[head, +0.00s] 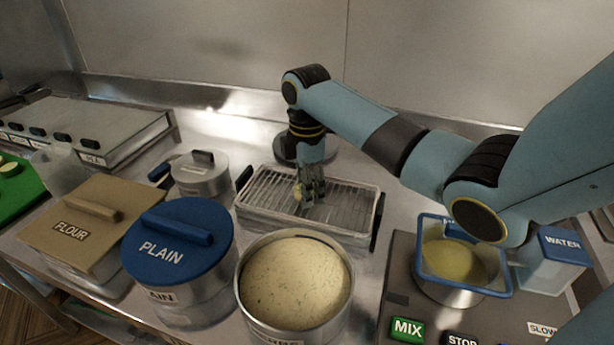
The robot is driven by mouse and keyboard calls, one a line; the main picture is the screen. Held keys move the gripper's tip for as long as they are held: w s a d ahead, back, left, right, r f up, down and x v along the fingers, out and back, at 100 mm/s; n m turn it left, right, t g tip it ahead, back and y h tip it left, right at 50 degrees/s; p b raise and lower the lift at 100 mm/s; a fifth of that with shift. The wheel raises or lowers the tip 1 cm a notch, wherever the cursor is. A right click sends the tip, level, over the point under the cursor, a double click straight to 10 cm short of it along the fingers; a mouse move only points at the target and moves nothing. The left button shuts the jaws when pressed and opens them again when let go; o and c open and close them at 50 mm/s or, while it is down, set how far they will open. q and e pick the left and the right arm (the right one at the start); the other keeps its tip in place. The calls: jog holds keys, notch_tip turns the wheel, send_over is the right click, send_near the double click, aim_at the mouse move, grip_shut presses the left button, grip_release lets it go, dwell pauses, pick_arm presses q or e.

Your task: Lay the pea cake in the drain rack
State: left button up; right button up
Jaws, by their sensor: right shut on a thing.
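The drain rack (350,207), a wire grid over a shallow metal tray with dark end handles, stands in the middle of the steel counter. My right gripper (309,194) points down over the middle of the rack. It is shut on the pea cake (298,191), a small pale yellow-green piece that shows at the left side of the fingers. The fingers hide part of the cake. The cake is at or just above the wires; I cannot tell whether it touches them. My left gripper is not in view.
A blue-lidded PLAIN pot (178,255), a FLOUR box (85,225) and an open tub of pale crumbs (295,283) crowd the front. A small lidded pot (200,175) stands left of the rack. A blue-rimmed bowl of yellow mix (455,260) and a WATER container (553,262) stand right.

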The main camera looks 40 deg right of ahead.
jog(key=o, duration=0.9)
jog(key=shift+o, duration=0.2)
notch_tip(320, 180, up, 12)
